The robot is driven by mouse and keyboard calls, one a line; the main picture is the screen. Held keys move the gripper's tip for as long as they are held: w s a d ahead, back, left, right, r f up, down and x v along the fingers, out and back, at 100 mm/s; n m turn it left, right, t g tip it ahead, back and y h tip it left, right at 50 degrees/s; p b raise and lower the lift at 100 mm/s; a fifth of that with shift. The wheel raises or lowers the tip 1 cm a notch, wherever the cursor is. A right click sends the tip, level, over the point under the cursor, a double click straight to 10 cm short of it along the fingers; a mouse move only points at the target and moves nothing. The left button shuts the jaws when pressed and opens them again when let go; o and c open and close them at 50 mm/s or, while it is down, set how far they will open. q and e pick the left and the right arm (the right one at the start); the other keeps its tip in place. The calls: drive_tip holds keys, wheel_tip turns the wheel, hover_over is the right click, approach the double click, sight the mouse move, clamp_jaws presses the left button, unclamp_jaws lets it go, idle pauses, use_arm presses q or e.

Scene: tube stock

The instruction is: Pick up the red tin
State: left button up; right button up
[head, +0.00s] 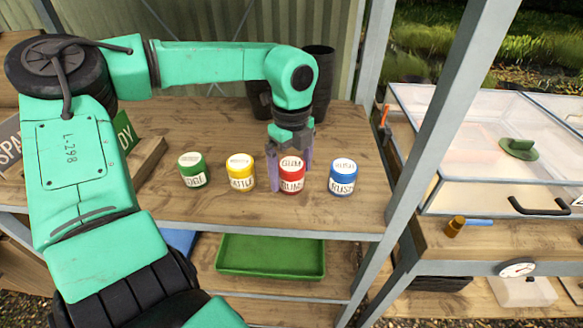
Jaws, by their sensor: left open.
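The red tin (291,184) has a white lid and a white label, and stands upright on the wooden shelf (215,213). It is in a row with a green tin (193,171) and a yellow tin (241,173) to its left and a blue tin (343,178) to its right. My left gripper (291,172) is open and points down at the red tin. One purple finger is at the tin's left side and the other shows near its right side. I cannot tell whether the fingers touch the tin. My right gripper is not in view.
Dark pots (318,84) stand behind my left arm at the back of the shelf. A grey post (428,135) rises right of the blue tin. A green tray (270,257) lies on the shelf below. A glass-lidded frame (470,125) stands at the right.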

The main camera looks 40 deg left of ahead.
use_arm(q)
drive_tip(key=shift+f, duration=0.1)
drive_tip(key=c, duration=1.5)
